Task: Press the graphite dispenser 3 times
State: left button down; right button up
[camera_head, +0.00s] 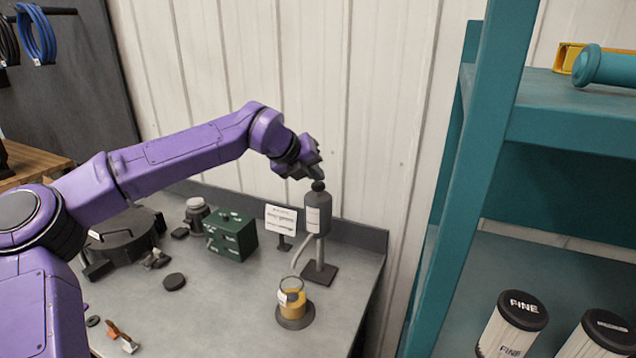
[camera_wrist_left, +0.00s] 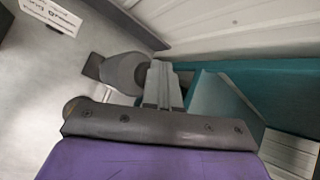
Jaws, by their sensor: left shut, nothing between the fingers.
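The graphite dispenser (camera_head: 318,215) is a dark grey cylinder with a white label and a round black knob on top, on a stand with a curved spout. My left gripper (camera_head: 318,172) is shut and empty, its tips right above the knob; I cannot tell whether they touch it. In the left wrist view the shut fingers (camera_wrist_left: 162,75) point at the dispenser (camera_wrist_left: 125,72), and hide part of it. A glass cup (camera_head: 291,292) with yellow-orange contents sits on a dark round base below the spout. My right gripper is not in view.
A white sign (camera_head: 281,219) stands beside the dispenser. A green box (camera_head: 231,236), a jar (camera_head: 197,213) and a dark round device (camera_head: 122,240) are further left. A teal shelf (camera_head: 480,180) with labelled canisters (camera_head: 512,322) is close on the right. The wall is right behind.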

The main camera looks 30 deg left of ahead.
aim_at(315, 185)
pick_arm(q)
jog(key=shift+f+b, duration=0.3)
jog(key=shift+f, duration=0.2)
dwell(0.4)
jog(key=shift+r+p, duration=1.05)
jog(key=shift+r, duration=0.3)
notch_tip(315, 185, up, 5)
jog(key=p, duration=0.3)
jog(key=shift+p, duration=0.3)
dwell(1.7)
